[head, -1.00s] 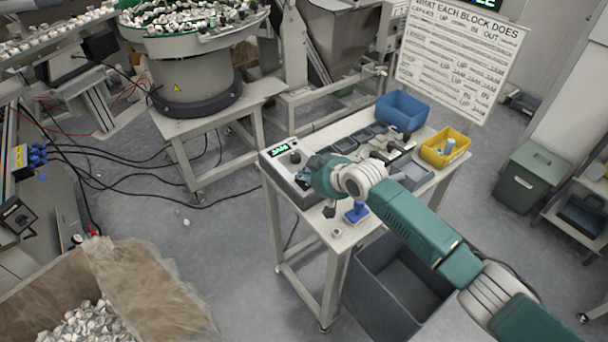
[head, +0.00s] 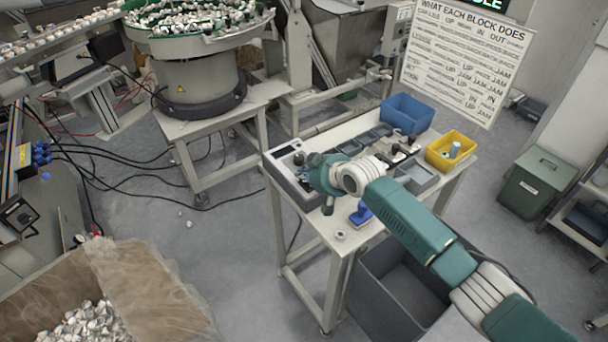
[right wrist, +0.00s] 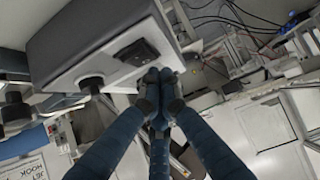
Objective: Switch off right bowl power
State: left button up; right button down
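The grey bowl control box (head: 276,168) stands at the left end of the small white table. Its display (head: 287,150) is dark, with a black knob (head: 299,158) beside it. My right gripper (head: 304,173) is at the box, partly hidden by its own wrist. In the right wrist view, the box (right wrist: 95,35) fills the upper left, with a black rocker switch (right wrist: 138,52) and a dark round knob (right wrist: 90,84) on its pale face. The gripper's dark blue fingertips (right wrist: 160,82) are together and empty, close beside the switch; contact cannot be told. My left gripper is out of view.
A blue bin (head: 407,113), a yellow bin (head: 451,150) and a blue-handled stamp-like item (head: 361,213) are on the table (head: 345,238). A bowl feeder (head: 196,75) stands behind left. A dark open bin (head: 395,285) is below. Cables cross the floor.

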aim_at(305, 183)
jog(key=shift+r, duration=0.1)
jog(key=r+p, duration=0.5)
jog(key=shift+w+a+r, duration=0.1)
jog(key=shift+w+a, duration=0.1)
jog(key=shift+s+d+r+b, duration=0.1)
jog(key=shift+s+d+b, duration=0.4)
jog(key=shift+b, duration=0.35)
jog(key=s+d+r+b, duration=0.1)
jog(key=s+d+r, duration=0.1)
jog(key=s+r, duration=0.2)
jog(key=shift+d+r, duration=0.35)
jog(key=shift+r, duration=0.75)
